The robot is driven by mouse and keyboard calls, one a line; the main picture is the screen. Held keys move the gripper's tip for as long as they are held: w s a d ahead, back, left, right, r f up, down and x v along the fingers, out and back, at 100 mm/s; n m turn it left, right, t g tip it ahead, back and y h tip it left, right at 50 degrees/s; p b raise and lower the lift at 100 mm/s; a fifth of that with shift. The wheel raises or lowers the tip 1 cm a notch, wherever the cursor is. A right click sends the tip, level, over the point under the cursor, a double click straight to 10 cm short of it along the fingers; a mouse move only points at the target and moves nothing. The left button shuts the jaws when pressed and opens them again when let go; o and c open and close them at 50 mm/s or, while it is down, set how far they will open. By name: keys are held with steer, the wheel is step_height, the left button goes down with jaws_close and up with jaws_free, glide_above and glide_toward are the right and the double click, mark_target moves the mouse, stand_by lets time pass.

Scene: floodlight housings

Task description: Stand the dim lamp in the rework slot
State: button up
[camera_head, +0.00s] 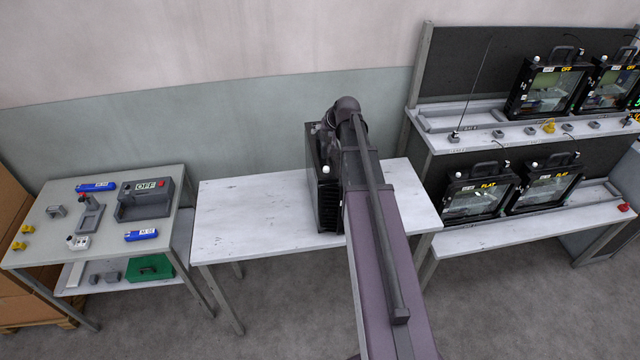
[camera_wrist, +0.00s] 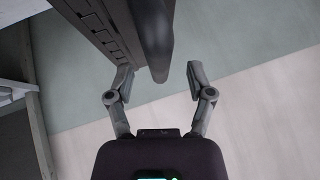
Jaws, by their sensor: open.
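A black lamp housing (camera_head: 324,190) stands upright on the middle table, seen nearly edge-on and partly hidden by my arm. No reading shows on its visible side, so I cannot tell whether it is the dim one. In the wrist view, the lamp's finned body (camera_wrist: 98,30) is at the upper left and its dark handle (camera_wrist: 154,45) reaches down to the gap between my fingertips. My gripper (camera_wrist: 159,73) is open, with one finger on each side of the handle's end. My arm hides the gripper in the head view. I cannot identify the rework slot for certain.
The middle table (camera_head: 245,215) is clear left of the lamp. The left table (camera_head: 110,240) holds a grey cradle marked OFF (camera_head: 146,207) and small tools. The right rack (camera_head: 500,235) carries lamps marked OFF above and FLAT (camera_head: 480,198) below.

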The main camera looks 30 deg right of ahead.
steer(key=shift+b+x, duration=0.55)
steer(key=shift+x, duration=0.5)
steer(key=shift+c, duration=0.2)
jaws_close()
